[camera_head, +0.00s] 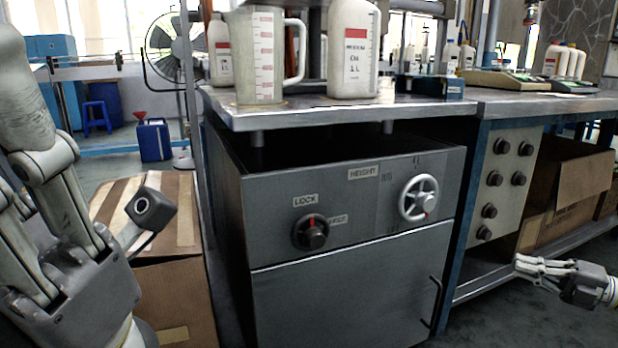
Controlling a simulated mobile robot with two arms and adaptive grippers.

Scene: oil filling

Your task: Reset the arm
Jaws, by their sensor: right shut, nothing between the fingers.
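My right gripper (522,264) is at the right edge, pointing left. Its pale fingers are together and empty, in front of the bench's lower shelf and clear of the cabinet. My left gripper (70,260) is very close to the camera at the left edge and partly cut off; its fingertips cannot be made out. It is in front of a cardboard box, and I see nothing held in it.
A dark metal cabinet (345,290) with a black lock knob (311,234) and a silver height handwheel (418,198) stands in the middle. A measuring jug (262,60) and a white bottle (352,50) stand on the worktop (300,116). A cardboard box (175,300) is at left.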

